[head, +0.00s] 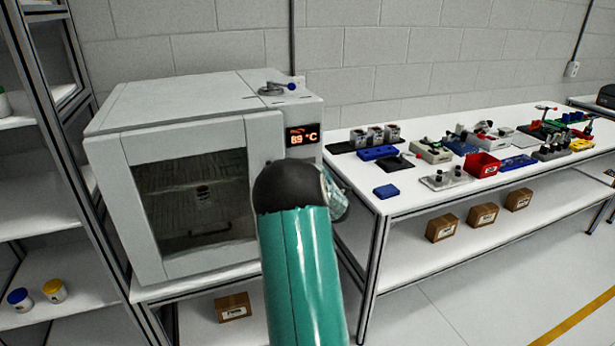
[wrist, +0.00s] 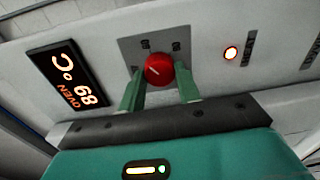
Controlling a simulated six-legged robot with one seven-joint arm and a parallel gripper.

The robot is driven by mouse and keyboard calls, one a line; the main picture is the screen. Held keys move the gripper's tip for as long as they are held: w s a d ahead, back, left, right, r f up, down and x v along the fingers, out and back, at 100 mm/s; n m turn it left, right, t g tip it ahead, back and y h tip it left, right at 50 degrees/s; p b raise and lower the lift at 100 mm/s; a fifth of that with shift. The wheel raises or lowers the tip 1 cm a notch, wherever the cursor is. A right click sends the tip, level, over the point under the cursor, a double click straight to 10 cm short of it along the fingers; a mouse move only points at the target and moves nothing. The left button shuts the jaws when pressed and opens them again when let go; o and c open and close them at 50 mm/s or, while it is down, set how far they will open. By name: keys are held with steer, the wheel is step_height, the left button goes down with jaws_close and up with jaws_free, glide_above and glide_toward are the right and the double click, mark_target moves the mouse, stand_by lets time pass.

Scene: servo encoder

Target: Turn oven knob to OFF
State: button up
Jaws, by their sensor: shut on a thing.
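The white oven (head: 180,125) stands at the left in the head view, its door closed. The red oven knob (wrist: 159,68) sits on a grey plate (wrist: 136,48) with small labels I cannot read. A short pale mark shows on the knob's face. My gripper (wrist: 161,78) has its two green fingers on either side of the knob, shut on it. In the head view my arm hides the knob and most of my gripper.
A white bench (head: 360,185) with several trays and parts stands to the right of the oven. A shelf rack (head: 75,75) stands at the left. The floor in front of the bench is clear.

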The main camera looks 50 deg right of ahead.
steer(key=shift+f+n+h, duration=0.15)
steer(key=shift+n+h, duration=0.15)
steer(key=shift+n, duration=4.7)
steer(key=o, duration=1)
steer(key=shift+s, duration=0.1)
steer(key=v, duration=1.3)
steer(key=shift+s+a, duration=0.25)
steer(key=shift+a, duration=0.05)
